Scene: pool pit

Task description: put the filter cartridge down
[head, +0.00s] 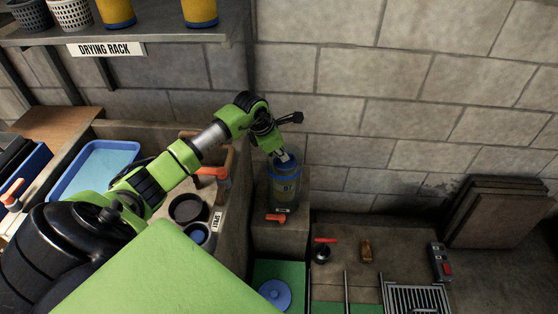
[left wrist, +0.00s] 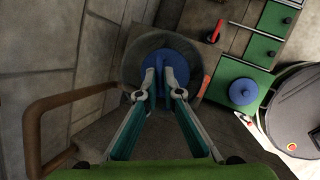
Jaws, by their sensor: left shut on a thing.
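The filter cartridge shows in the left wrist view as a blue round top (left wrist: 155,62) inside the dark round rim of a canister (left wrist: 132,68). In the head view this canister (head: 285,188), dark with a blue band and a number, stands upright on a stone block by the wall. My left gripper (head: 283,157) points down at its top. In the left wrist view its fingers (left wrist: 163,82) are shut on the blue top. The cartridge's lower part is hidden. My right gripper is not in view.
A blue lid (head: 275,294) lies on a green surface in front. An orange-handled lever (head: 275,217) is just below the canister. Dark round pots (head: 188,208) stand to the left. A shelf marked drying rack (head: 105,49) holds yellow-and-blue cylinders. A curved brown handle (left wrist: 35,130) is near the gripper.

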